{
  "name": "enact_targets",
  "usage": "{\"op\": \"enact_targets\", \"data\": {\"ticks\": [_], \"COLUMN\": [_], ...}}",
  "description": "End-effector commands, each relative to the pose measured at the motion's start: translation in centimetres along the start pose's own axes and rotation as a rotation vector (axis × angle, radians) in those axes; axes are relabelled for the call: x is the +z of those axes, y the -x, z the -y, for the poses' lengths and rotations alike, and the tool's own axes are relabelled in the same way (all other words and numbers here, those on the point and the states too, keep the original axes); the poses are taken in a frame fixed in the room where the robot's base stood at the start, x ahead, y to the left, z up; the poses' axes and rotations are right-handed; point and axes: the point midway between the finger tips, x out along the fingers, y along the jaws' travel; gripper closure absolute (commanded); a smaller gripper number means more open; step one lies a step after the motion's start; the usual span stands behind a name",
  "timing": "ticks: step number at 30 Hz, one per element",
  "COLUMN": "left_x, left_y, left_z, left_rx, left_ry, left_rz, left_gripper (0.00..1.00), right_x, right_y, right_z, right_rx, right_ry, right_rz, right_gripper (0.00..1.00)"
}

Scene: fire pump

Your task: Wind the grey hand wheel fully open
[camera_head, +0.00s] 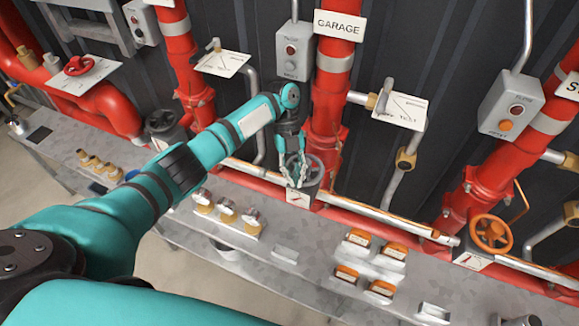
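The grey hand wheel (319,167) sits low in front of the red pipe under the GARAGE sign, at the middle of the head view. My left gripper (297,179) reaches down onto it from above. Its metal fingers overlap the wheel's near side and hide part of the rim and hub. The fingers look slightly apart. I cannot tell whether they grip the rim or only rest at it. My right gripper is not in view.
Another dark grey wheel (161,121) stands to the left, and an orange wheel (491,234) to the right. Red pipes (335,92) rise behind. Brass-capped gauges (227,212) and orange-topped boxes (358,237) sit on the grey bench (285,253) in front.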

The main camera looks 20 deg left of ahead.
Motion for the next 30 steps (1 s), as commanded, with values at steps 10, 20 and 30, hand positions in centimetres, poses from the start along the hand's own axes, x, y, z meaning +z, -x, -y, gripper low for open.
{"op": "enact_targets", "data": {"ticks": [10,20,30], "left_x": [-1.3,-1.2,-1.2], "left_y": [-0.3,-0.7,-0.7], "left_z": [1.1,1.3,1.2], "left_rx": [-0.119,-0.14,-0.139], "left_ry": [0.206,0.245,0.243], "left_rz": [-0.002,-0.001,-0.001], "left_gripper": [1.0,1.0,0.85], "right_x": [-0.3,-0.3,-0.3], "right_y": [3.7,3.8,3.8], "right_z": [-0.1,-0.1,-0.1], "right_rx": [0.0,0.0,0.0], "right_ry": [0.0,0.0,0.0], "right_rz": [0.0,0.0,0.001], "right_gripper": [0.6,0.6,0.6]}}
